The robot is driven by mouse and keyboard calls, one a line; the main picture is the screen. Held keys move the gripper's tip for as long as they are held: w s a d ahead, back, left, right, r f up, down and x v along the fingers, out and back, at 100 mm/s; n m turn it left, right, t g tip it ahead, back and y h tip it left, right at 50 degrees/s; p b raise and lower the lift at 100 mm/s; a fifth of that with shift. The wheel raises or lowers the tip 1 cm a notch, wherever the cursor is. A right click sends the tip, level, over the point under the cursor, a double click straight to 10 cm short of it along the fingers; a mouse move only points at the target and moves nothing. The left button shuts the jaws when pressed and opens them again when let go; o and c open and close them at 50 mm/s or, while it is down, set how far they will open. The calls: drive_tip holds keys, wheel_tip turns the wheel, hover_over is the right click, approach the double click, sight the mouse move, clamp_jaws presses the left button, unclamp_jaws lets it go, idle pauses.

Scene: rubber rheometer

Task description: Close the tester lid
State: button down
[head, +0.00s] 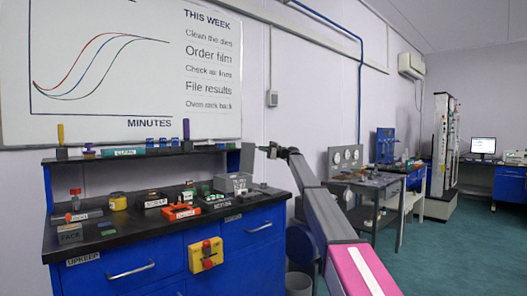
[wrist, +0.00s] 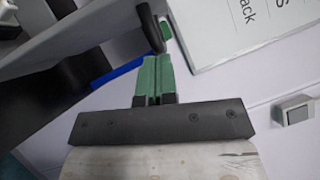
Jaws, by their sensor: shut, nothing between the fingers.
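A grey box-like unit (head: 232,183), which looks like the tester, stands at the right end of the black bench top. A flat grey panel (head: 247,160) stands upright at its back right and looks like its raised lid; I cannot be sure. My gripper (head: 264,149) is just right of the panel's top, above the bench; I cannot tell if it touches the panel. In the wrist view my gripper (wrist: 154,58) has its green fingers together with nothing between them. A dark rounded bar (wrist: 150,28) shows just beyond the fingertips. A grey surface (wrist: 90,45) lies to their left.
The black bench top (head: 130,235) carries several small items, among them a red-orange block (head: 181,212) and a yellow jar (head: 118,201). A raised shelf (head: 165,152) runs behind. A whiteboard (head: 120,70) hangs on the wall. Green floor (head: 450,255) is clear at right.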

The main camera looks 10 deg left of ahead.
sight(246, 145)
drive_tip(key=s+a+r+n+h, duration=0.2)
drive_tip(key=s+a+n+h, duration=0.2)
drive_tip(key=s+a+n, duration=0.4)
drive_tip(key=s+a+f+n+t+h, duration=0.2)
drive_tip(key=s+a+f+n+h, duration=0.2)
drive_tip(key=s+a+f, duration=0.3)
drive_tip(key=shift+s+a+f+n+t+h, duration=0.2)
drive_tip(key=shift+s+f+n+t+h, duration=0.15)
drive_tip(key=shift+s+f+h, duration=0.6)
drive_tip(key=shift+s+r+y, duration=0.1)
drive_tip(key=shift+s+y, duration=0.15)
drive_tip(key=shift+y, duration=0.1)
drive_tip(key=shift+d+r, duration=0.1)
